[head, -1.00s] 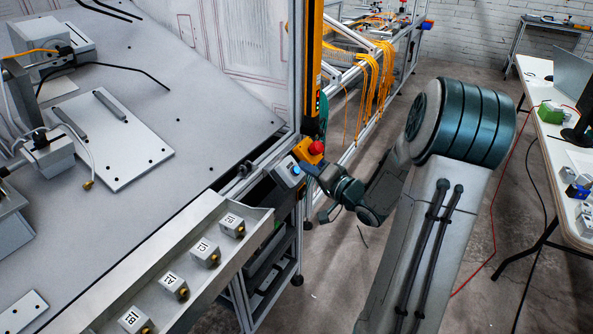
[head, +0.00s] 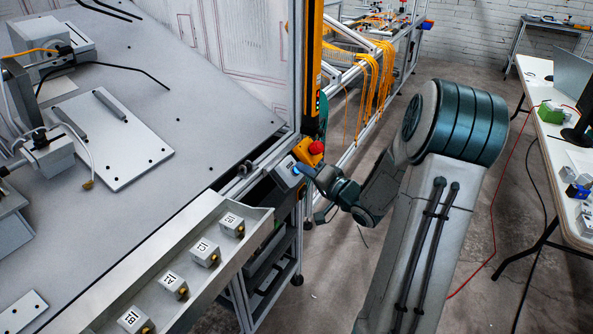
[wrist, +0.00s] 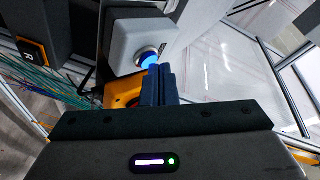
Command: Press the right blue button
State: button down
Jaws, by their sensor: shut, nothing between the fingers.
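The blue button (wrist: 147,59) glows inside a silver ring on a light grey box (wrist: 139,36) in the wrist view. In the head view its box (head: 285,177) sits at the corner of the workbench, below the red emergency stop (head: 316,147). My gripper (wrist: 161,68) is shut and empty, its dark blue fingers together. The fingertips are at the right edge of the button in the wrist view and cover part of it. In the head view my gripper (head: 302,170) reaches the button's face from the right. I cannot tell whether they touch.
The emergency stop's yellow housing (head: 306,152) is close above my gripper; yellow also shows under the fingers in the wrist view. A vertical metal post (head: 297,60) rises behind. A tray with labelled grey blocks (head: 205,253) runs along the bench's front edge.

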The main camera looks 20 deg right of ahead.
jog(key=shift+w+a+f, duration=0.1)
jog(key=shift+f, duration=0.05)
dwell(0.5)
jog(key=shift+s+d+r+p, duration=0.35)
jog(key=shift+s+r+p, duration=0.15)
jog(key=shift+p, duration=0.25)
jog(key=shift+r, duration=0.1)
jog(key=s+d+r+p, duration=0.1)
jog(key=p, duration=0.1)
jog(key=s+d+r+p, duration=0.1)
jog(key=r+p, duration=0.1)
jog(key=shift+s+d+r, duration=0.1)
jog(key=shift+s+r, duration=0.15)
jog(key=shift+s, duration=0.15)
jog(key=shift+w, duration=0.1)
dwell(0.3)
